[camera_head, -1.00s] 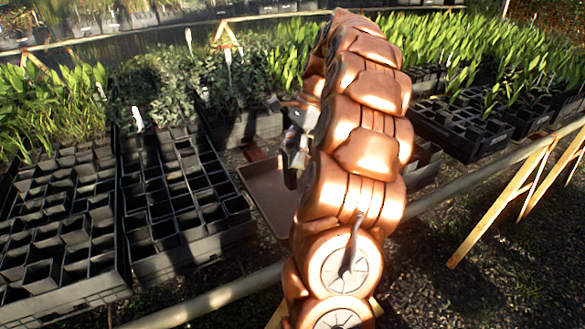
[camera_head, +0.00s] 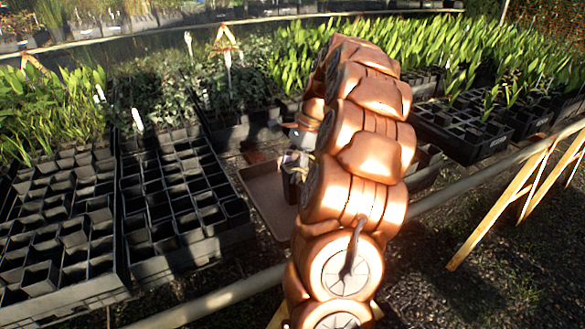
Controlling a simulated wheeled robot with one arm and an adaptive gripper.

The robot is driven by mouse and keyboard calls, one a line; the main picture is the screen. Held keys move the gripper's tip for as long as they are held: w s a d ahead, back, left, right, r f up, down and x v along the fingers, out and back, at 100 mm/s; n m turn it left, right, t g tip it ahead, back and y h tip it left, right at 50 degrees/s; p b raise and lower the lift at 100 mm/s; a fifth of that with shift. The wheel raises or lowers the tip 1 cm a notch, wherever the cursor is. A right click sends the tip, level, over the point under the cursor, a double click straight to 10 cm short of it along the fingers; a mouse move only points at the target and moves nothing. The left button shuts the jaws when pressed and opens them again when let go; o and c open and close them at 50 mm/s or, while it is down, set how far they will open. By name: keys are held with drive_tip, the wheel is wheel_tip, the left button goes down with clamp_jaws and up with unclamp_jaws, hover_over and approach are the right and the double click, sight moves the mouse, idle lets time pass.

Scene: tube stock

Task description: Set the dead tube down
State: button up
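A small dark square tube (camera_head: 290,185) with a few pale, straw-coloured bits at its top shows just left of my copper arm. My gripper (camera_head: 297,160) is right above and around the tube's top, mostly hidden behind my arm, so its fingers are not clear. The tube is over the brown tray (camera_head: 262,195). I cannot tell whether its base touches the tray floor. The tray's right part is hidden by my arm.
Black cell trays (camera_head: 185,195) with mostly empty cells stand left of the brown tray, green seedlings behind them. More black trays (camera_head: 465,130) stand at the right. A pale rail (camera_head: 225,295) runs along the bench front. The brown tray's visible left part is clear.

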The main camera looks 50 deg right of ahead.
drive_tip(key=shift+o, duration=1.2)
drive_tip(key=v, duration=0.6)
drive_tip(key=shift+r, duration=0.3)
drive_tip(key=shift+p+v, duration=1.85)
drive_tip(key=shift+v, duration=1)
drive_tip(key=shift+s, duration=0.1)
drive_tip(key=shift+a, duration=0.15)
